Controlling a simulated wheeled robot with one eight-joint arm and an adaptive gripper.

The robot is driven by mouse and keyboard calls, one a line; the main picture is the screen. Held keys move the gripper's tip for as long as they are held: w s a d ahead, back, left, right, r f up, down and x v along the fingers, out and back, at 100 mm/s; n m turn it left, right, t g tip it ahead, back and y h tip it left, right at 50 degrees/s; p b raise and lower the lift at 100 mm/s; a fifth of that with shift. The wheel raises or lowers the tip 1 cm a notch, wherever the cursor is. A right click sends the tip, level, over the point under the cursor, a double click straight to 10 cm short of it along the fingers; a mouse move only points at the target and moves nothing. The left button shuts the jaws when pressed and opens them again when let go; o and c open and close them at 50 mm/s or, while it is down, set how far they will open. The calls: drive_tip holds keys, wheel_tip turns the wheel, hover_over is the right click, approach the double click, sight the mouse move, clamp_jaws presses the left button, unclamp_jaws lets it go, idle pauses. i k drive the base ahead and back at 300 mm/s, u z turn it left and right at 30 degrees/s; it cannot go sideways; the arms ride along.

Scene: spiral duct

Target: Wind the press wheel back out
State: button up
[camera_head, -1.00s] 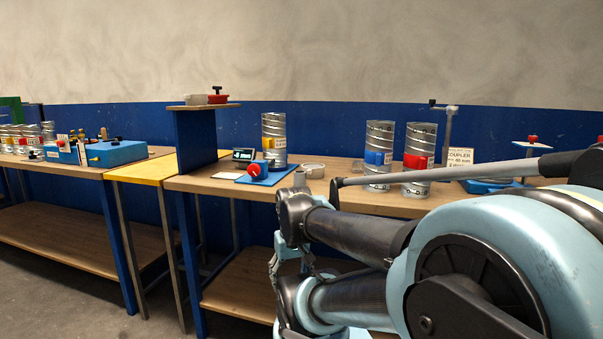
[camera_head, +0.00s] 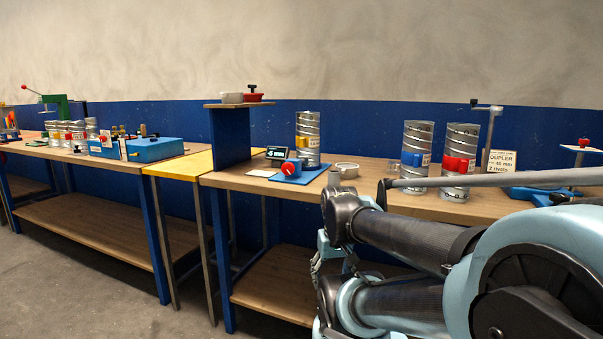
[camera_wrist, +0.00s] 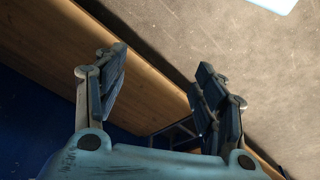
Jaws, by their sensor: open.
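I cannot tell for certain which part is the press wheel. One candidate is a red round knob (camera_head: 291,168) on a blue block and plate on the middle bench. Another is a small red-topped part (camera_head: 583,143) above a blue base (camera_head: 540,194) at the right. A green device (camera_head: 62,105) with a red-tipped lever stands far left. My gripper (camera_wrist: 162,65) is open and empty in the wrist view, its fingers apart over a wooden surface and grey floor. In the head view it hangs low beside the middle bench, mostly hidden by my arm.
Three spiral duct pieces, one (camera_head: 307,138) with a yellow clamp, stand on the middle bench (camera_head: 232,181). A blue upright (camera_head: 230,137) carries a shelf with dishes. A yellow-topped table (camera_head: 177,166) joins the left bench (camera_head: 62,152). Open floor lies at front left.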

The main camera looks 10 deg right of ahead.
sight(288, 168)
drive_tip(key=u, duration=0.8)
drive_tip(key=k, duration=0.9)
drive_tip(key=u, duration=0.45)
drive_tip(key=i, duration=0.5)
